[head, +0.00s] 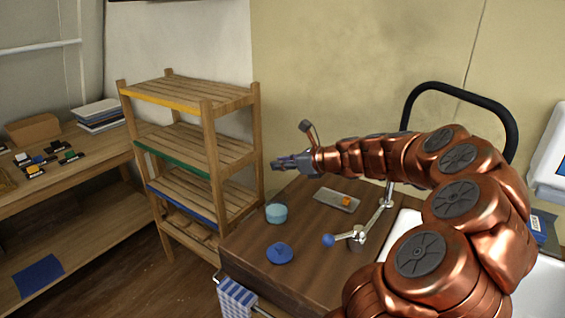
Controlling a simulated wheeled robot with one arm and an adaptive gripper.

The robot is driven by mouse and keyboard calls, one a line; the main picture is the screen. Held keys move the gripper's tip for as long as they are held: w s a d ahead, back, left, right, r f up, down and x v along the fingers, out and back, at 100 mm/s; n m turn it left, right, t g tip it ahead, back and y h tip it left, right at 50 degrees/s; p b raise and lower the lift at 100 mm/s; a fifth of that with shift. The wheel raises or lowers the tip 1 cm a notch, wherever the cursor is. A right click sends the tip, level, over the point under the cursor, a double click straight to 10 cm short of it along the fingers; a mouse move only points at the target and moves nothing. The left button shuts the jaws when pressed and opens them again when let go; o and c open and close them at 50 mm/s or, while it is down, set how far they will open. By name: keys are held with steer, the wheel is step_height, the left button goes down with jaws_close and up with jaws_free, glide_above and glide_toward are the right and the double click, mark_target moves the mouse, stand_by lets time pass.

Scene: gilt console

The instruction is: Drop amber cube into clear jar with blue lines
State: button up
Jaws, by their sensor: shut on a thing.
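My gripper (279,163) reaches left from my copper arm, above the far left part of the dark wooden tabletop. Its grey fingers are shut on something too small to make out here. A small orange-amber block (346,200) is on a flat grey tray (329,196), right of and below my gripper in the picture. A short pale-blue round container (276,213) stands near the left edge of the top, below my gripper in the picture. I cannot tell whether it has blue lines or is a clear jar.
A dark blue lump (280,253) lies near the front of the tabletop (308,222). A metal jointed stand with a blue ball (328,240) is right of it. A wooden shelf rack (206,150) stands close on the left. A checked cloth (238,303) hangs at the front.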

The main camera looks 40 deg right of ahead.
step_height(320, 180, down, 5)
steer(key=b, duration=0.3)
steer(key=shift+r, duration=0.15)
steer(key=o, duration=0.9)
steer(key=v, duration=1.2)
